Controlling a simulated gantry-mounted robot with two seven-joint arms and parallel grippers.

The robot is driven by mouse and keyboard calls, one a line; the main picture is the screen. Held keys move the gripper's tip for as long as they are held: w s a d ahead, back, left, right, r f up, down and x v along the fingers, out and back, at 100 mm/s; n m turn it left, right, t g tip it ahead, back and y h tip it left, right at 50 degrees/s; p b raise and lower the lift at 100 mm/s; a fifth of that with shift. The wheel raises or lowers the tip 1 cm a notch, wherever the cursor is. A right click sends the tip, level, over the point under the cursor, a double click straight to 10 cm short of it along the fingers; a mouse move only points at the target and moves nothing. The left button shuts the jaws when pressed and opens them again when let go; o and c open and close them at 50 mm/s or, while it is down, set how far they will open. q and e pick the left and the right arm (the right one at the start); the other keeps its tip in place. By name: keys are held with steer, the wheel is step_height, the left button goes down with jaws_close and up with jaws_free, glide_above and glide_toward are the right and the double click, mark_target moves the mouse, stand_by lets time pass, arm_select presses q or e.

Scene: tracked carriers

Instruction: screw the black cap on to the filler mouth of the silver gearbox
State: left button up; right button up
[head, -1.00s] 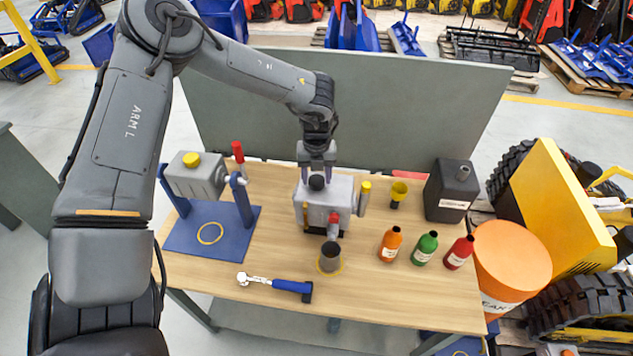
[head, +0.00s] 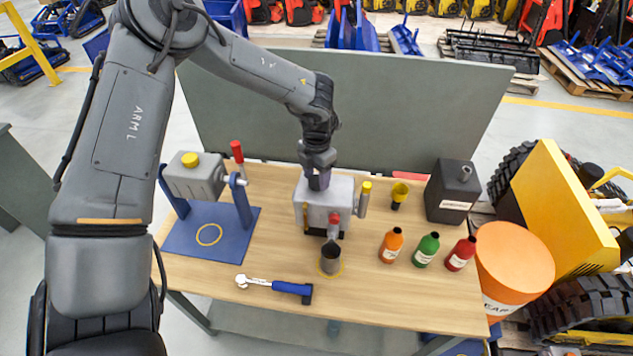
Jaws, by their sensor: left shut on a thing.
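The silver gearbox (head: 341,192) stands upright in the middle of the wooden table. My left gripper (head: 318,186) points down on its top, over the filler mouth. It is shut on the black cap, which its fingers now hide almost completely, as they do the filler mouth. I cannot tell how squarely the cap sits on the mouth. My right gripper is out of view.
A dark cup (head: 330,259) stands in front of the gearbox, with a blue-handled wrench (head: 290,287) near the front edge. A blue stand (head: 185,237) holds a grey box (head: 198,183) at left. Orange, green and red bottles (head: 427,250) and a black canister (head: 445,195) stand at right.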

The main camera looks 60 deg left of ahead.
arm_select(q)
steer(key=m, duration=0.9)
steer(key=shift+m, duration=0.4)
steer(key=o, duration=0.8)
steer(key=shift+o, duration=0.2)
